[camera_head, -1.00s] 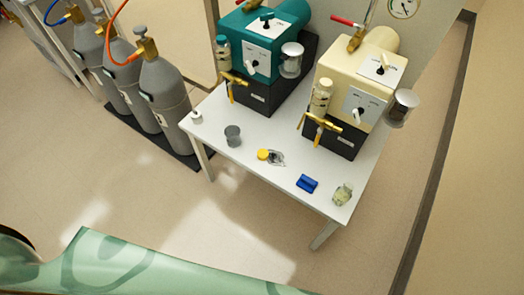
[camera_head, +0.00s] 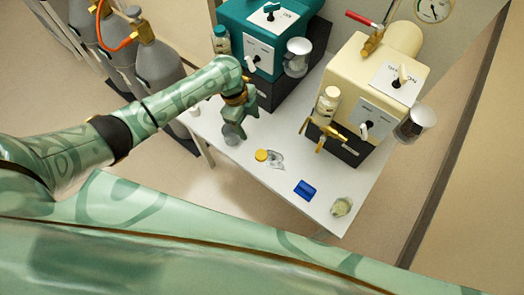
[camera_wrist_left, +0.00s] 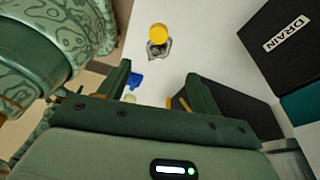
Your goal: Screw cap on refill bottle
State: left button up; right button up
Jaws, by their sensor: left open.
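My left gripper (camera_head: 233,130) is open and empty, pointing down over the left part of the white table. In the left wrist view its two fingers (camera_wrist_left: 158,88) stand apart with nothing between them. A round yellow cap (camera_head: 261,155) lies on the table to the right of the gripper, touching or beside a crumpled clear-grey item (camera_head: 276,161). Both show in the left wrist view, the cap (camera_wrist_left: 158,34) beyond the fingertips. A pale greenish jar (camera_head: 342,206) stands near the table's front right corner. I cannot tell which container is the refill bottle. My right gripper is not in view.
A blue block (camera_head: 304,190) lies on the white table (camera_head: 275,182). The teal machine (camera_head: 262,28) and cream machine (camera_head: 362,85) stand behind, with jars and brass valves. Grey gas cylinders (camera_head: 158,70) stand left.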

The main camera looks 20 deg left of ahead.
pick_arm(q)
jog(key=b, duration=0.6)
send_over(261, 154)
jog(key=a, duration=0.1)
jog(key=f, duration=1.1)
jog(key=shift+w+a, duration=0.15)
jog(key=shift+w, duration=0.2)
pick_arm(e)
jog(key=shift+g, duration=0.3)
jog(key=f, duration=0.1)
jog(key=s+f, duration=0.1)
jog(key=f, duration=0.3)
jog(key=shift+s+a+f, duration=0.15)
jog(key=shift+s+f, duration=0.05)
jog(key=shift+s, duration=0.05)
pick_arm(q)
jog(key=b+x, duration=0.2)
jog(key=x, duration=0.1)
jog(key=b+x, duration=0.1)
jog(key=x, duration=0.1)
jog(key=shift+s+a+f, duration=0.2)
jog(key=shift+s+a, duration=0.05)
jog(key=shift+r, duration=0.1)
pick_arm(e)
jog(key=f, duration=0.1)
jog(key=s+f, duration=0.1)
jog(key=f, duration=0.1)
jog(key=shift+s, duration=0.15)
pick_arm(q)
jog(key=c, duration=1)
